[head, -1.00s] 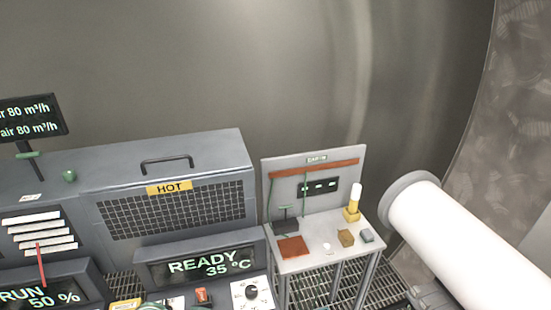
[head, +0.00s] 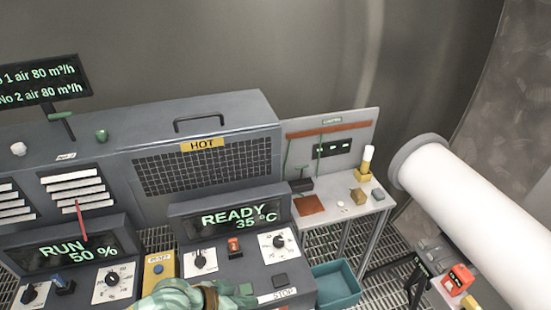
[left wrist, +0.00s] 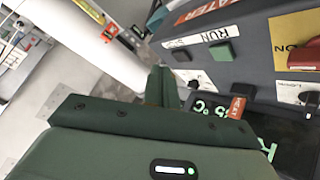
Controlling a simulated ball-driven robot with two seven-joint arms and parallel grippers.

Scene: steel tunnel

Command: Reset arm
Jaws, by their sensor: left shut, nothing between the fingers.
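My left gripper (head: 192,296) shows at the bottom edge of the head view, in front of the control panel (head: 225,268). It is green and partly cut off by the frame. In the left wrist view its fingers (left wrist: 163,86) are together, with nothing between them. They point at the panel side near a green button (left wrist: 222,51) labelled RUN. I cannot tell whether they touch the panel. My right gripper shows in neither view.
A grey cabinet (head: 205,118) marked HOT stands behind the panel. A small bench (head: 335,222) with several small items is to its right. A teal bin (head: 337,285) stands on the grating below. A thick white cylinder (head: 470,225) lies at the right.

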